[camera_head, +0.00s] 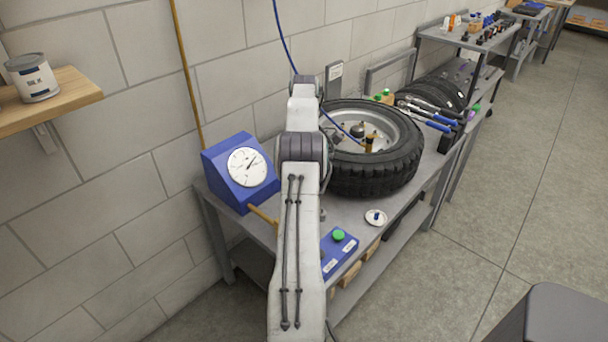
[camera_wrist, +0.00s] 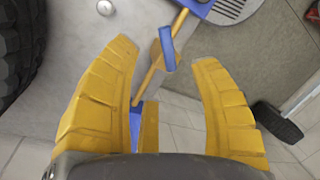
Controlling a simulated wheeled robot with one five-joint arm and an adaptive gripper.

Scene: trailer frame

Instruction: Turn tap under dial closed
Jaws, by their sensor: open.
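The blue dial box (camera_head: 236,172) with a round white gauge face stands at the left end of the bench. A brass pipe (camera_head: 263,215) runs out from below it and passes behind my arm. In the wrist view the pipe (camera_wrist: 154,76) runs diagonally from a blue body (camera_wrist: 200,7) at the top. A blue tap handle (camera_wrist: 167,48) sits on the pipe, at a slant to it. My gripper (camera_wrist: 166,53) is open, its yellow fingers on either side of the handle with clear gaps. I cannot tell its height above the handle. The head view hides the gripper and handle behind my arm.
A tyre on its rim (camera_head: 377,150) lies on the bench (camera_head: 345,210) just right of my arm. A blue box with a green button (camera_head: 339,236) and a small white dish (camera_head: 376,217) are near the front edge. A block wall stands close behind.

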